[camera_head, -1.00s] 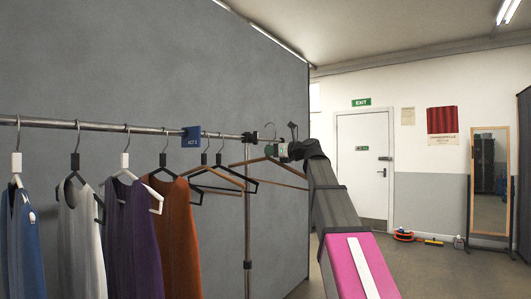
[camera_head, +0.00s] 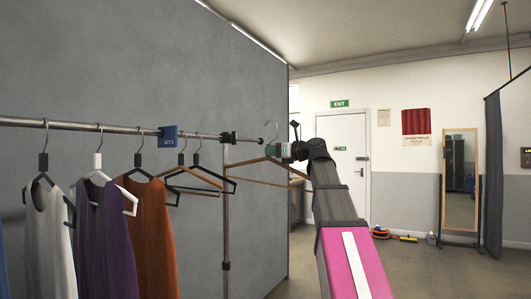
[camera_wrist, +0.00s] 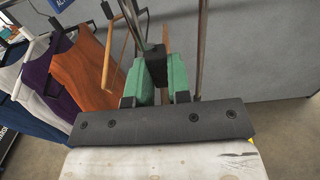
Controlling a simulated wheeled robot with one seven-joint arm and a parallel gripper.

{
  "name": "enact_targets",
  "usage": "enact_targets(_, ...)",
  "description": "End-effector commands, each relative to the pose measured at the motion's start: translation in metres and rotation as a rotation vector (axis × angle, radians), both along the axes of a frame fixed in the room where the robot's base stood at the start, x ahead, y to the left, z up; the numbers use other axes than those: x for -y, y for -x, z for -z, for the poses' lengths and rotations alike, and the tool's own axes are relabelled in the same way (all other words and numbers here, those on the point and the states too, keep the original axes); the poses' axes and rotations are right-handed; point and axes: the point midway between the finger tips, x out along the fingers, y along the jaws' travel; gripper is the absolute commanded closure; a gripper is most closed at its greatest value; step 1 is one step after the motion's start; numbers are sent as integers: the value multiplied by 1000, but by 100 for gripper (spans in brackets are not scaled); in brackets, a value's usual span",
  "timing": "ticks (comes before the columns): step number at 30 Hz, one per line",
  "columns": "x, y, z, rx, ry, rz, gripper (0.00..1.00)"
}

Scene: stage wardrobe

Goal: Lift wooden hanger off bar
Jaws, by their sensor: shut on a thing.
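My gripper (camera_head: 284,150), with green fingers, is shut on a wooden hanger (camera_head: 247,161) near the hanger's neck. The hanger is empty and its arms slope down on both sides. Its metal hook (camera_head: 271,128) stands up just right of the end of the bar (camera_head: 110,129) and appears clear of it. The wrist view shows the green fingers (camera_wrist: 165,82) close together. The grasp itself is partly hidden there.
Garments on hangers, including an orange one (camera_head: 155,230) and a purple one (camera_head: 105,240), hang at left. An empty black hanger (camera_head: 214,179) hangs near a blue sign (camera_head: 168,136). The rack's upright post (camera_head: 226,225) stands close to the held hanger. Open floor lies right.

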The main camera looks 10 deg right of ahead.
Motion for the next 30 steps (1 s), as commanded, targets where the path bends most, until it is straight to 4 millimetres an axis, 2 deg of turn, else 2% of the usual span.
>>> enact_targets(30,82,65,0,1,1,1,100)
